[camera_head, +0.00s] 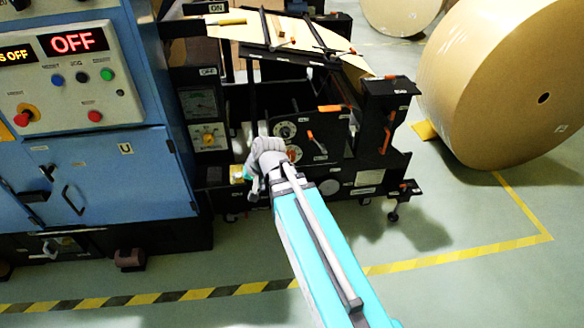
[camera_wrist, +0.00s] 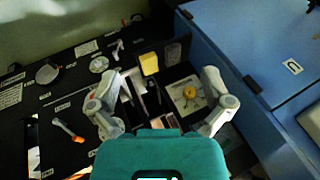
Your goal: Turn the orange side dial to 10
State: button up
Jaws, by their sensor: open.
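An orange-yellow dial (camera_head: 208,138) sits on a white scale plate on the dark side of the machine, below a gauge. In the wrist view the dial (camera_wrist: 190,94) lies inside the gap between the fingers, closer to the right finger. The scale numbers are too small to read. My gripper (camera_head: 259,168) is right of and below the dial in the head view. In the wrist view my gripper (camera_wrist: 161,88) is open and empty, its two grey fingers wide apart. I see no contact with the dial.
A yellow block (camera_wrist: 149,64) and an orange-handled lever (camera_wrist: 68,131) are near the fingers. A blue cabinet (camera_head: 100,175) stands left, its display reading OFF. A large kraft roll (camera_head: 490,85) stands right. Open green floor lies in front, marked with striped tape.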

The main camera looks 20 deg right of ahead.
jog(key=w+d+f+m+t+y+b, duration=0.2)
jog(key=w+f+m+t+b, duration=0.3)
jog(key=w+f+b, duration=0.5)
jog(key=m+t+h+b, duration=0.9)
jog(key=m+b, duration=1.1)
jog(key=b, duration=1.2)
send_near(290, 158)
jog(key=s, duration=0.3)
jog(key=shift+s+a+f, duration=0.1)
jog(key=shift+s+f, duration=0.1)
jog(key=shift+w, duration=0.1)
jog(key=w, duration=0.4)
jog(key=w+d, duration=0.1)
jog(key=w, duration=0.4)
jog(key=w+d, duration=0.1)
jog(key=w, duration=0.3)
jog(key=shift+w, duration=0.2)
